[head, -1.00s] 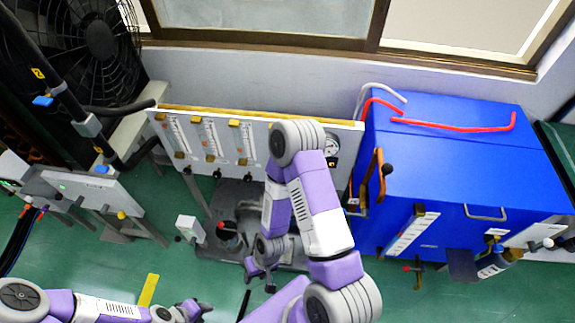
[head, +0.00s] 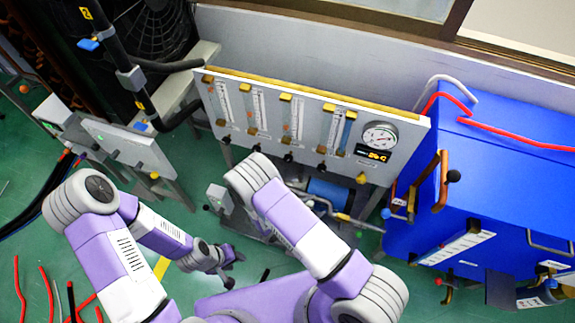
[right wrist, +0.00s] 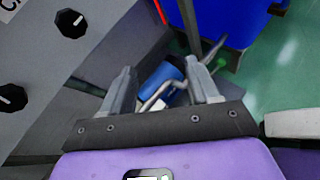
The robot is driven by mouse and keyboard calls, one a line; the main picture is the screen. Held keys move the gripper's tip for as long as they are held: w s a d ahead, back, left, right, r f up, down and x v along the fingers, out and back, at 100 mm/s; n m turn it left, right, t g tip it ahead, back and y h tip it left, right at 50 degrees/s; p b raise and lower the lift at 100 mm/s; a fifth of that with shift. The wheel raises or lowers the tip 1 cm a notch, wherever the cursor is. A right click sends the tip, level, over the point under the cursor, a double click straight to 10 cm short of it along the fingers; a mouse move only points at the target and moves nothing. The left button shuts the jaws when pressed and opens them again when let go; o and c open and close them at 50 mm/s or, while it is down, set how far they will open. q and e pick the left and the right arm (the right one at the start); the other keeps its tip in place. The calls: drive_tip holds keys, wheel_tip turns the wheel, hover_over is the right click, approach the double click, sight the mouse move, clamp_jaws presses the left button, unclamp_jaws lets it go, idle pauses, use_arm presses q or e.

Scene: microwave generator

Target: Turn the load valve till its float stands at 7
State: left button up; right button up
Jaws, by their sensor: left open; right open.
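A white panel (head: 405,160) carries several upright tube meters (head: 293,118) with black knobs (head: 288,158) below. Labels are too small to read, so I cannot tell which knob is the load valve or where its float stands. In the right wrist view, two black knobs with white pointer marks, one (right wrist: 70,23) upper and one (right wrist: 12,98) lower, sit on the panel at left, apart from my right gripper (right wrist: 163,88). That gripper is open and empty; in the head view my arm hides it. My left gripper (head: 230,268) is open and empty, low, below the panel.
A round gauge (head: 380,135) and a small display (head: 373,153) are at the panel's right end. A blue cabinet (head: 500,190) with red hose (head: 510,137) stands right. A blue cylinder (head: 328,190) and pipes lie below the panel. A small grey box (head: 218,198) stands nearby.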

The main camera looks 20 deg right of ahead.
sight(288, 161)
drive_tip(key=w+a+r+n+t+y, duration=0.2)
drive_tip(key=w+a+r+n+t, duration=0.35)
drive_tip(key=w+a+t, duration=0.45)
drive_tip(key=b+x, duration=0.2)
drive_tip(key=x, duration=0.5)
drive_tip(key=shift+d+f, duration=0.1)
drive_tip(key=shift+f, duration=0.05)
drive_tip(key=shift+w+d+b, duration=0.3)
drive_tip(key=shift+w+d, duration=0.15)
drive_tip(key=shift+w, duration=0.15)
drive_tip(key=c, duration=1)
